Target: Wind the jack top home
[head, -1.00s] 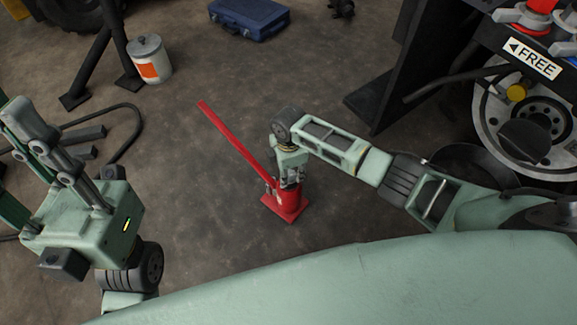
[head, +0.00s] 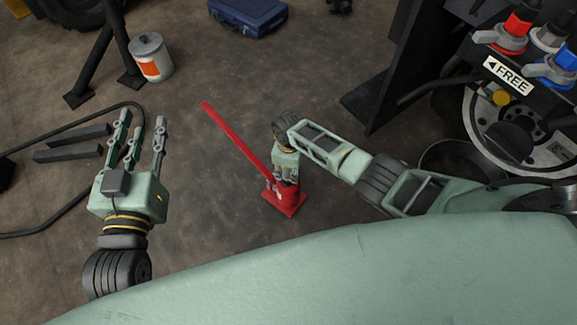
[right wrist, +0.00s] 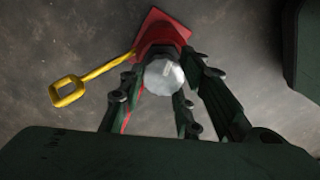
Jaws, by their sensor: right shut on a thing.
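The red jack (head: 285,201) stands upright on the floor, with its long red handle (head: 235,138) slanting up to the left. My right gripper (head: 287,174) is over the jack from above and shut on its top. In the right wrist view the pale round jack top (right wrist: 163,77) sits between the fingers, above the red base (right wrist: 165,28). A yellow bar with a loop end (right wrist: 70,91) reaches left from the jack there. My left gripper (head: 140,130) is empty, its fingers apart, above the floor left of the jack. The right fingers hide part of the jack in the head view.
A lidded can with an orange label (head: 152,60) and a blue case (head: 248,14) stand beyond the jack. Dark bars (head: 72,140) and a black hose (head: 60,113) lie at left. A lever panel marked FREE (head: 508,75) is at right. Floor around the jack is clear.

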